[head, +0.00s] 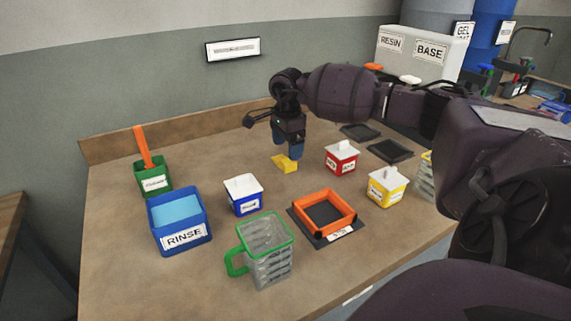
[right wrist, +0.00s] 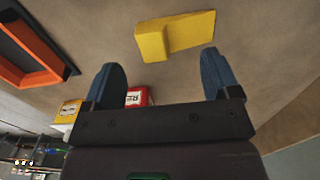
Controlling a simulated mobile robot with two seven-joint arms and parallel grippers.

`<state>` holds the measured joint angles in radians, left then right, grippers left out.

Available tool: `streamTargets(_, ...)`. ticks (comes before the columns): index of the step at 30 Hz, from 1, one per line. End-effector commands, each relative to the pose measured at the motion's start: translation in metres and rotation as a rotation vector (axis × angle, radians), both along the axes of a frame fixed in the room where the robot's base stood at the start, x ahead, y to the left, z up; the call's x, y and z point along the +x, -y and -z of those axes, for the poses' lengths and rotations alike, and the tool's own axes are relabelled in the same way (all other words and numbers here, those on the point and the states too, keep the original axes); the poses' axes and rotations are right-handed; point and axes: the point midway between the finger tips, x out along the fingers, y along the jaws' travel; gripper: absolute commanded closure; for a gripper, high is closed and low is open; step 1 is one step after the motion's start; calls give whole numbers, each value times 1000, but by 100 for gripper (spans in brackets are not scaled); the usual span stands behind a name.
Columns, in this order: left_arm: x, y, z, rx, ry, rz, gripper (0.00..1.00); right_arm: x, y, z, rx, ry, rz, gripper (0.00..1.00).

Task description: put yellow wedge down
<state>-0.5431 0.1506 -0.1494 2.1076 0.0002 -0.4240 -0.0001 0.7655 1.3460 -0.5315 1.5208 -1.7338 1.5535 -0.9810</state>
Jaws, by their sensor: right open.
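The yellow wedge (head: 285,164) lies on the brown bench top, back of centre in the head view. My right gripper (head: 289,151) is just above and behind it, pointing down. In the right wrist view the wedge (right wrist: 174,37) lies beyond the blue fingertips. The two fingers of the right gripper (right wrist: 160,78) are spread wide there with nothing between them, and the wedge looks clear of both. My left gripper is not in view.
A red box (head: 341,158) and a yellow box (head: 386,187) stand right of the wedge. An orange-framed mould (head: 325,208), a clear jug (head: 267,250), a blue box (head: 243,195) and the RINSE tub (head: 182,238) stand nearer. Bench left of the wedge is clear.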

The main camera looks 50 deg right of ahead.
Motion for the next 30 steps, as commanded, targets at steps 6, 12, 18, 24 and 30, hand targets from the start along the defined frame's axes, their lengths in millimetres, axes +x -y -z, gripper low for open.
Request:
streamTargets(6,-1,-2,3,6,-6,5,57,0,0,33,2,-4,0,18)
streamTargets(12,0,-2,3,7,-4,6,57,0,0,43,1,-1,0,18)
streamTargets(18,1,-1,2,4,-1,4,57,0,0,42,1,0,0,27)
streamTargets(24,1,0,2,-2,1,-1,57,0,0,42,1,-1,0,58)
streamTargets(30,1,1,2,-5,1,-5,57,0,0,43,2,-3,0,87)
